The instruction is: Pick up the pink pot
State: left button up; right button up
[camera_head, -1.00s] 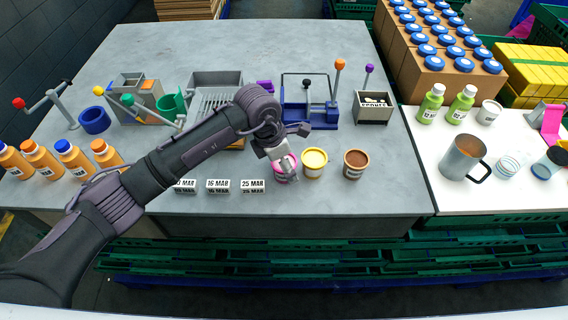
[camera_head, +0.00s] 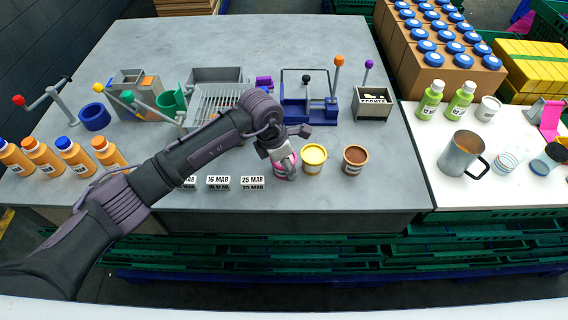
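The pink pot (camera_head: 280,173) stands on the grey table near its front edge, left of a yellow pot (camera_head: 313,158) and a brown pot (camera_head: 355,160). My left gripper (camera_head: 287,164) is directly over the pink pot, pointing down, with its fingers at the pot's top and near side. The gripper covers much of the pot. I cannot tell whether the fingers are closed on it. My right gripper is not in view.
Date blocks (camera_head: 252,182) stand left of the pink pot along the front edge. A blue press (camera_head: 309,110) and a small grey box (camera_head: 372,104) stand behind the pots. Orange bottles (camera_head: 75,156) are at the left. A metal mug (camera_head: 460,153) is on the white table at the right.

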pick_arm(q)
notch_tip(320, 180, up, 9)
jog(key=b, duration=0.3)
jog(key=w+a+r+p, duration=0.2)
jog(key=w+a+r, duration=0.2)
jog(key=a+r, duration=0.45)
jog(key=w+a+r+p, duration=0.35)
jog(key=a+r, duration=0.35)
jog(key=a, duration=0.3)
jog(key=w+a+r+p, duration=0.2)
jog(key=w+a+p, duration=0.3)
jog(key=a, duration=0.7)
jog(key=shift+w+r, duration=0.25)
jog(key=shift+w, duration=0.4)
